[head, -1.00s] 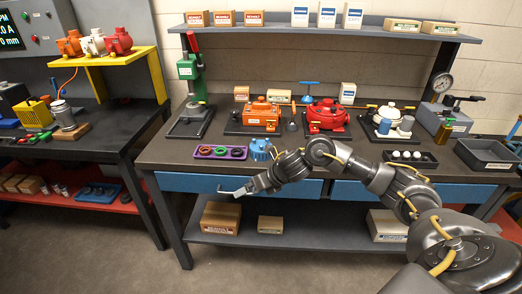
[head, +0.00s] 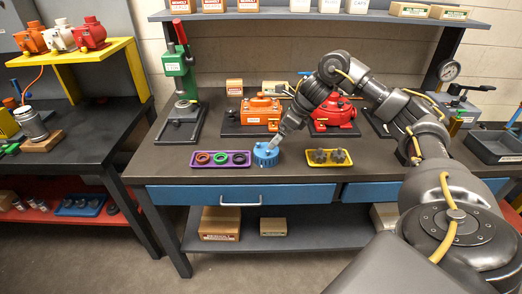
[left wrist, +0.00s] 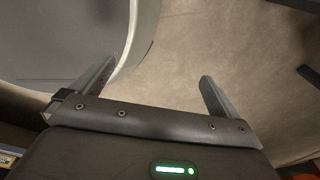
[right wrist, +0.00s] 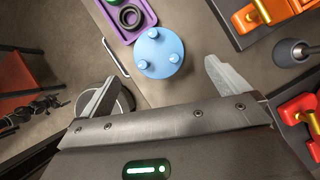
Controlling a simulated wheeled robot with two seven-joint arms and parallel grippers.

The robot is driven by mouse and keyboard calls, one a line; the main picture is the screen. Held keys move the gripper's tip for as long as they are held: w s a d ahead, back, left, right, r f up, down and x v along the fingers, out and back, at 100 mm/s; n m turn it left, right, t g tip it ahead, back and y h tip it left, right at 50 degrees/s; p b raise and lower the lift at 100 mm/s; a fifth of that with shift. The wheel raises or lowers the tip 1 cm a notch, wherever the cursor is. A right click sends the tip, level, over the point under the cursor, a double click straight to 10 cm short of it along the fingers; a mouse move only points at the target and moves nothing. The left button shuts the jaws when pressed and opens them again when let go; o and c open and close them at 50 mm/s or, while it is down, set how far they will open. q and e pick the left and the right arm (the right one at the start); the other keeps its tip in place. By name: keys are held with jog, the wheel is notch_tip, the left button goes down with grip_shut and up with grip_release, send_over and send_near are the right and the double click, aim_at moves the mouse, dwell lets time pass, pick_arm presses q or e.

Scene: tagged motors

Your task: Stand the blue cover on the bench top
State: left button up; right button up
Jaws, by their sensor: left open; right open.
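The blue cover (head: 265,155) is on the bench top (head: 290,178) near its front edge, just right of the purple tray (head: 221,166). In the right wrist view the blue cover (right wrist: 158,57) shows as a round disc with three small round studs facing the camera. My right gripper (head: 279,144) is open, close above the cover's right side. In its wrist view the jaws (right wrist: 161,70) are apart with the cover beyond them; contact cannot be told. My left gripper (left wrist: 158,72) is open and empty, with floor behind it; it is out of the head view.
The purple tray holds three rings. A yellow tray (head: 327,165) with dark parts stands right of the cover. The orange housing (head: 262,113) and red housing (head: 333,115) stand behind, with the green press (head: 180,75) at back left. Bench space in front is narrow.

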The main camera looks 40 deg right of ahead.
aim_at(267, 150)
jog(key=f, duration=0.3)
jog(key=shift+w+a+p, duration=0.25)
jog(key=shift+w+p, duration=0.1)
jog(key=shift+p, duration=0.05)
jog(key=shift+x, duration=1)
jog(key=shift+w+a+f+p, duration=0.1)
jog(key=shift+a+f+p, duration=0.15)
jog(key=shift+p, duration=0.15)
jog(key=p+x, duration=0.1)
jog(key=x, duration=0.2)
jog(key=shift+w+a+f, duration=0.15)
jog(key=shift+a+f, duration=0.05)
jog(key=shift+f, duration=0.05)
jog(key=shift+w+f, duration=0.15)
jog(key=shift+f, duration=0.25)
pick_arm(q)
jog(key=s+r, duration=0.1)
jog(key=r, duration=0.2)
jog(key=shift+s, duration=0.35)
pick_arm(e)
jog(key=c, duration=1.1)
pick_arm(q)
jog(key=shift+w, duration=0.15)
pick_arm(e)
jog(key=shift+r, duration=0.1)
